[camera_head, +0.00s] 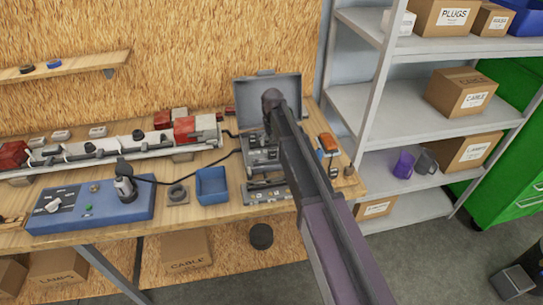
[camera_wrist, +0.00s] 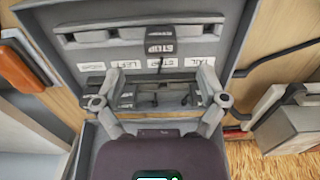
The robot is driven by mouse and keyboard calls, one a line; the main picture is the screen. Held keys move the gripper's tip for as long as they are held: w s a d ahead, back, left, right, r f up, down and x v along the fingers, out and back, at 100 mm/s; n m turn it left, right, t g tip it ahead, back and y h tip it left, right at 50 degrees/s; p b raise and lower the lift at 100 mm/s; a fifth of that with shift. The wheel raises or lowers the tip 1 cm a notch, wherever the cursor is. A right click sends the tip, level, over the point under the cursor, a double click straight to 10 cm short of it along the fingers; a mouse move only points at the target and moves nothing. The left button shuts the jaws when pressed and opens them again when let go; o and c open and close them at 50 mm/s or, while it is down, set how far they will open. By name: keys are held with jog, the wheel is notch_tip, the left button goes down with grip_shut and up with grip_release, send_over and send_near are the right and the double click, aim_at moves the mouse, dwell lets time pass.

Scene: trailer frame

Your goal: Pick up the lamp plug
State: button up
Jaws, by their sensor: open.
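An open grey case (camera_head: 252,92) stands on the workbench, its lid raised at the back. My gripper (camera_wrist: 157,85) is over this case; in the wrist view its two fingers are spread wide, with nothing held between them. Dark small fittings with thin wires (camera_wrist: 157,98) lie in the case beyond and between the fingers. White labels (camera_wrist: 195,62) sit beside them. I cannot tell which fitting is the lamp plug. In the head view my arm hides the fingertips and part of the case. A black plug (camera_head: 125,182) with a cable stands upright on the blue control box (camera_head: 95,211).
A trailer light bar (camera_head: 120,150) with red lamps lies along the bench's back. A blue bin (camera_head: 211,186) and an orange object (camera_head: 328,143) flank the case. The cable runs across the bench. Grey shelves (camera_head: 440,60) with boxes stand to the right.

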aim_at(272, 150)
jog(key=shift+f, duration=0.2)
jog(key=shift+s+f+b, duration=0.1)
jog(key=shift+f+b, duration=2.35)
jog(key=shift+b, duration=0.2)
jog(key=c, duration=0.8)
